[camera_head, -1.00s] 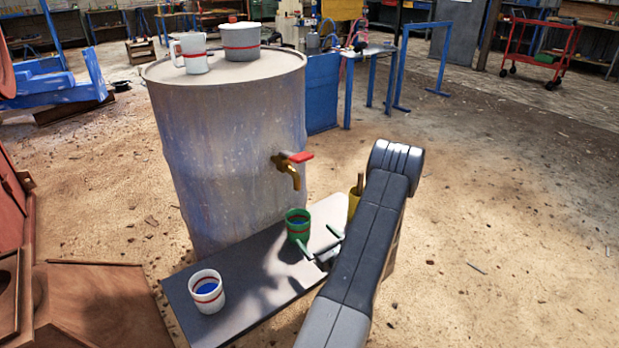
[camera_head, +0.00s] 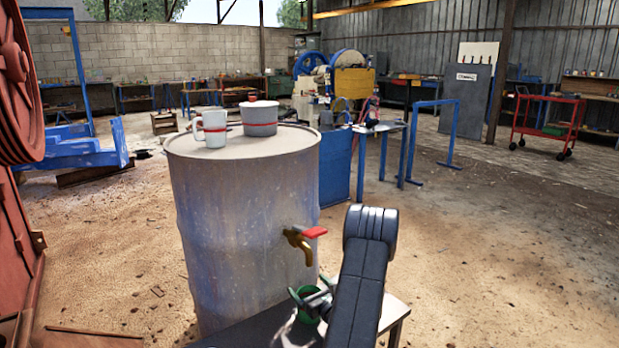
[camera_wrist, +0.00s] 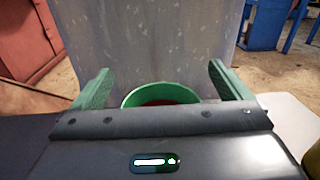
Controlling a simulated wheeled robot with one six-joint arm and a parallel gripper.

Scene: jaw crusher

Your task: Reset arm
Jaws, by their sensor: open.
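My gripper (camera_head: 312,299) is low in front of the drum, at the bottom of the head view. In the wrist view its two green fingers (camera_wrist: 160,70) stand wide apart. A green cup (camera_wrist: 161,94) shows between and beyond them, with only its rim and a dark reddish inside visible; my gripper's body hides the rest. In the head view the green cup (camera_head: 302,292) sits below the brass tap, partly covered by my gripper. I cannot tell whether the fingers touch it.
A grey drum (camera_head: 245,225) with a red-handled brass tap (camera_head: 300,242) stands close behind my gripper. A white mug (camera_head: 215,136) and a grey pot (camera_head: 260,117) stand on the drum. A low bench (camera_head: 396,318) lies beneath. Open floor is at the right.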

